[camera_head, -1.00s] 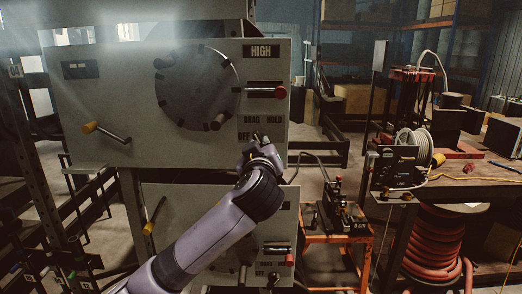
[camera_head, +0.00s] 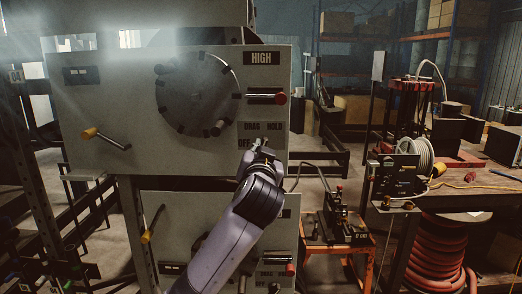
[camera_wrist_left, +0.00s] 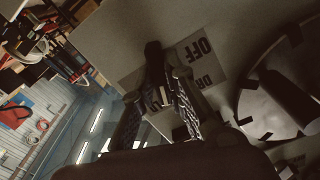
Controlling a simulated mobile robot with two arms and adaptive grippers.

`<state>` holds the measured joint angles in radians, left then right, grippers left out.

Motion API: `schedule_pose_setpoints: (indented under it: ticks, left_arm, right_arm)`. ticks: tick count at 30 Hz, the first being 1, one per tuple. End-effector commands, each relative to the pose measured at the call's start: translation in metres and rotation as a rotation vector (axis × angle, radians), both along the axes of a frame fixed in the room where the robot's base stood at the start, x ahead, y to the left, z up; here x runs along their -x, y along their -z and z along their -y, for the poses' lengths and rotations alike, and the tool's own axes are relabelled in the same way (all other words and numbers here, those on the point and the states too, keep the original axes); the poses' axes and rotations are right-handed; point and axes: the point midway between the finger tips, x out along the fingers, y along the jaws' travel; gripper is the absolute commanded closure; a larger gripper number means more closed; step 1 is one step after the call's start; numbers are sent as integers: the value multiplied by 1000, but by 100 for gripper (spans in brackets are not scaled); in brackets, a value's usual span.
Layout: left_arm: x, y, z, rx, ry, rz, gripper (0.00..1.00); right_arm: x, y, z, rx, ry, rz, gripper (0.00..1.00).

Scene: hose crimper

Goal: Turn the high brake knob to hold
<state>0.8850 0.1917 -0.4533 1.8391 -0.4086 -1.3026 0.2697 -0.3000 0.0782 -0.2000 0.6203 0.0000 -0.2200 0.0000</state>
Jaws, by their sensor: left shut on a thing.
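The upper grey panel carries a HIGH sign (camera_head: 261,58) and a plate with the words DRAG, HOLD and OFF (camera_head: 254,128). My left gripper (camera_head: 258,147) is at the lower part of this plate. In the left wrist view, its two fingers (camera_wrist_left: 160,86) are shut on the dark high brake knob (camera_wrist_left: 154,57), which stands out from the panel. The words OFF and part of DRAG show beside it in that view; the fingers and knob cover other lettering. In the head view my gripper largely hides the knob, so its pointing is unclear. My right gripper is not in view.
Above the plate is a red-tipped lever (camera_head: 281,98). A large round dial (camera_head: 198,92) and a yellow-tipped handle (camera_head: 90,133) are to the left. A lower panel (camera_head: 170,207) sits beneath. An orange stand (camera_head: 340,240) and a workbench (camera_head: 470,190) are to the right.

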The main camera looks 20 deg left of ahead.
Motion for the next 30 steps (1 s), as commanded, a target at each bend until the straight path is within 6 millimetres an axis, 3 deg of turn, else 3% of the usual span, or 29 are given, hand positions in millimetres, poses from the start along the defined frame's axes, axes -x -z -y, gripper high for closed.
schedule_pose_setpoints:
  ticks: [12,27,28,30]
  left_arm:
    - [0,2,0,-164,1,-52,100]
    - [0,2,0,-184,1,-56,100]
    - [0,2,0,-184,1,-56,87]
    - [0,2,0,-184,1,-56,82]
  right_arm:
    - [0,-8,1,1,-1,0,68]
    - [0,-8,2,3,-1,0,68]
    - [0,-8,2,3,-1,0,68]
    - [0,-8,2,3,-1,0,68]
